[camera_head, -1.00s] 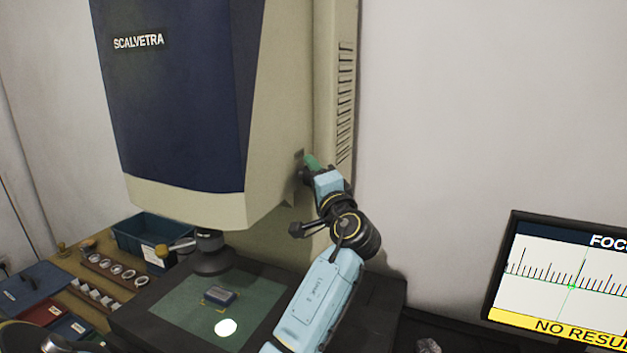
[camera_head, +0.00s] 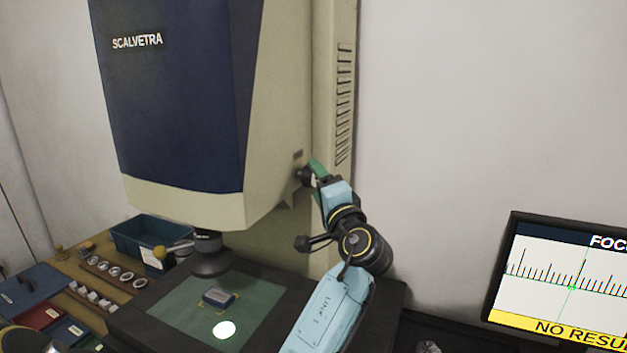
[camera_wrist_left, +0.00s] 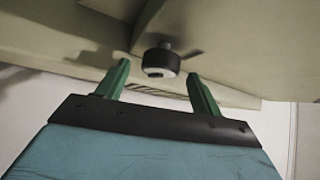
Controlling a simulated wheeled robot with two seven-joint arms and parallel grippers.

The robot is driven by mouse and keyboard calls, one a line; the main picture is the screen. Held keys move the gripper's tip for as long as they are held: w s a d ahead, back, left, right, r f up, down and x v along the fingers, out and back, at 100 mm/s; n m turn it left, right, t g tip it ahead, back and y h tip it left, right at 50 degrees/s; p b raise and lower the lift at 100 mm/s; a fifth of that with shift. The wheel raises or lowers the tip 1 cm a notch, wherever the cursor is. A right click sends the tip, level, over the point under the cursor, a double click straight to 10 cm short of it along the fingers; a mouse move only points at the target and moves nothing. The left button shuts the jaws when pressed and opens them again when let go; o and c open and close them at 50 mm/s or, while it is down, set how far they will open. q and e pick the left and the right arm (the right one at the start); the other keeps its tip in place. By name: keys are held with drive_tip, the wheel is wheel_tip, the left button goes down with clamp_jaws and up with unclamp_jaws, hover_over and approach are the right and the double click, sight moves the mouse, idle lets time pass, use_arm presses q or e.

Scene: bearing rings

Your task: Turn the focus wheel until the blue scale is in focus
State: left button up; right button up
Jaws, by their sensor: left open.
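The focus wheel (camera_head: 304,176) is a small dark knob on the right side of the tall measuring machine. It also shows in the left wrist view (camera_wrist_left: 160,62), with a pale face and a dark rim. My left gripper (camera_head: 318,167) has green fingers and is beside the wheel. In the left wrist view the gripper (camera_wrist_left: 158,69) is open, one finger on each side of the wheel in the picture, with nothing held. The monitor (camera_head: 560,278) shows dark scale ticks, a green cross and a yellow "NO RESUL…" strip, cut off at the right. I see no clearly blue scale. My right gripper is not in view.
The blue and beige machine (camera_head: 180,100) stands over a dark stage with a green plate (camera_head: 262,292). A small grey-blue block (camera_head: 219,297) lies there beside a bright light spot. A blue bin (camera_head: 135,240) and several metal rings stand left. The wall side is clear.

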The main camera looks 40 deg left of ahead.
use_arm(q)
drive_tip(key=b+v, duration=0.1)
drive_tip(key=v, duration=0.9)
